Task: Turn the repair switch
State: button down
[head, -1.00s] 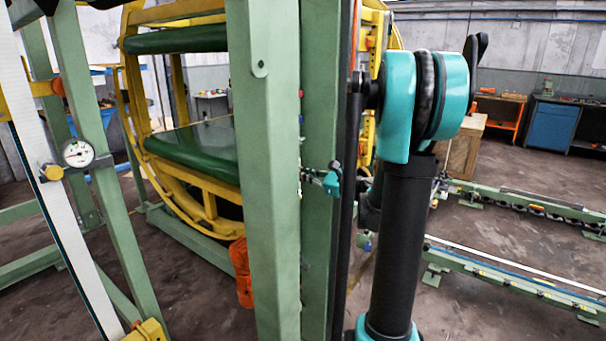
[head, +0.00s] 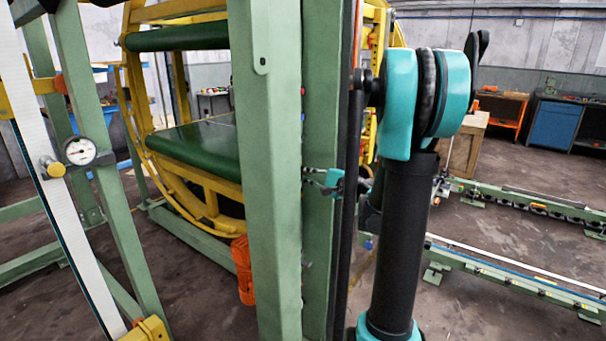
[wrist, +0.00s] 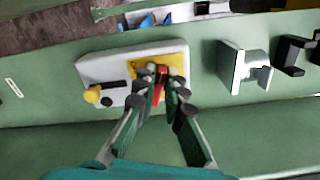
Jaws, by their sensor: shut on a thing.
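In the wrist view, the repair switch is a red handle (wrist: 161,72) on a yellow plate, fixed to a pale grey box (wrist: 112,68) on a green beam. My gripper (wrist: 161,88) has its two fingers closed around the red handle. The fingers cover part of the handle, so its exact angle is hard to tell. In the head view my gripper (head: 308,174) shows small beside the green post, and the switch itself cannot be made out there.
A yellow knob (wrist: 92,95) and a black part sit left of the switch on the same box. A white bracket (wrist: 245,66) and black hooks stand to the right. In the head view, a green post (head: 266,190) stands before the yellow ring frame (head: 205,215).

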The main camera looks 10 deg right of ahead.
jog(key=shift+f+n, duration=0.2)
jog(key=shift+n, duration=1.8)
jog(key=c, duration=1.6)
grip_release()
jog(key=shift+a, duration=0.1)
jog(key=v, duration=1.2)
